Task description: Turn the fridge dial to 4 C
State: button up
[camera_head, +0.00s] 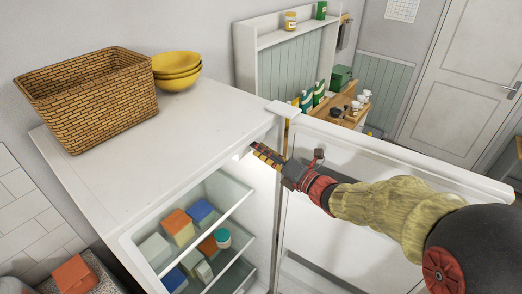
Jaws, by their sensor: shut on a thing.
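The fridge (178,127) stands with its door (335,215) swung open to the right, seen from above. My arm reaches in from the right over the door. My gripper (259,152) is at the upper right front of the fridge opening, just under the top edge, close to a bright patch of light inside. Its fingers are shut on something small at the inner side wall. I take this to be the fridge dial, which is hidden by the fingers and the top edge. No dial marks or numbers can be read.
Glass shelves (222,190) hold several boxes and a teal-lidded jar (222,238). A wicker basket (95,100) and yellow bowls (177,68) stand on the fridge top. The open door lies beneath my arm. A wooden cabinet with bottles and cups stands behind.

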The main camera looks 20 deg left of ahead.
grip_shut()
jog(key=shift+w+d+m+g+p, duration=0.1)
jog(key=shift+m+g+p, duration=0.45)
jog(key=shift+m+p, duration=1.85)
jog(key=shift+m+g+p, duration=0.35)
jog(key=shift+m+g, duration=0.25)
jog(key=shift+m, duration=3.75)
jog(key=shift+w+d+m+g+p, duration=0.1)
jog(key=shift+m+g+p, duration=0.45)
jog(key=shift+m+p, duration=1.85)
jog(key=shift+m+b, duration=0.95)
jog(key=shift+m, duration=0.1)
jog(key=shift+o, duration=2.3)
grip_release()
jog(key=shift+r, duration=0.1)
